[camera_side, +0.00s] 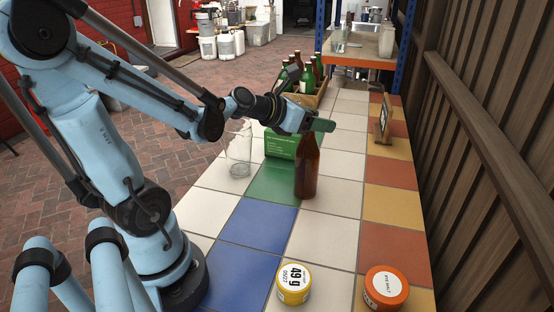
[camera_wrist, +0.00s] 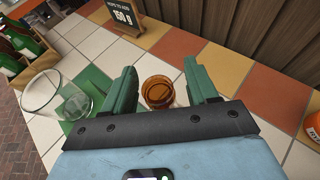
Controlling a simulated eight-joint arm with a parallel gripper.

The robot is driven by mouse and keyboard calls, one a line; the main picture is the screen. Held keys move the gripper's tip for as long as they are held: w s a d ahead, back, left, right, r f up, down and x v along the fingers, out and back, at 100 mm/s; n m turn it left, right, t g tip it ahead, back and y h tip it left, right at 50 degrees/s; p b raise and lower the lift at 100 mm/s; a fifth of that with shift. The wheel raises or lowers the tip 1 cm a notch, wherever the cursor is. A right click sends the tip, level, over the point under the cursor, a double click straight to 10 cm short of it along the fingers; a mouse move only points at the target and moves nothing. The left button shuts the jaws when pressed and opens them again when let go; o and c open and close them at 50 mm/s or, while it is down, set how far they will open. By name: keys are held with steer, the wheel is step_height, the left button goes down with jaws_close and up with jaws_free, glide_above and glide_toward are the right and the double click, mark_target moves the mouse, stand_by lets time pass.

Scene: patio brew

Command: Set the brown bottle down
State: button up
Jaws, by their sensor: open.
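The brown bottle (camera_side: 307,170) stands upright on the tiled table, at the border of a green tile and the white tiles. In the wrist view I look down on the brown bottle (camera_wrist: 158,92), which lies between my two green fingers. My gripper (camera_side: 318,122) is at the bottle's upper part in the side view. In the wrist view my gripper (camera_wrist: 163,82) is open, with a finger on each side of the bottle and visible gaps. The bottle's neck is partly hidden by my gripper in the side view.
A crate of green bottles (camera_side: 314,98) is behind. A yellow-labelled tin (camera_side: 294,284) and an orange tin (camera_side: 385,288) stand in front. A small sign (camera_side: 382,118) stands at right.

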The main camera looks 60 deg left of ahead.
steer(key=shift+r, duration=0.1)
steer(key=shift+s+r, duration=0.1)
steer(key=shift+s, duration=0.05)
steer(key=shift+v, duration=3.55)
steer(key=shift+a, duration=0.1)
steer(key=s+a+r+m+g+h, duration=0.2)
steer(key=s+a+r+m+h, duration=0.1)
steer(key=a+m+h, duration=0.3)
steer(key=shift+h, duration=0.4)
steer(key=x, duration=0.8)
steer(key=d+x, duration=0.1)
steer(key=x, duration=0.3)
steer(key=shift+d+f, duration=0.1)
steer(key=shift+d, duration=0.1)
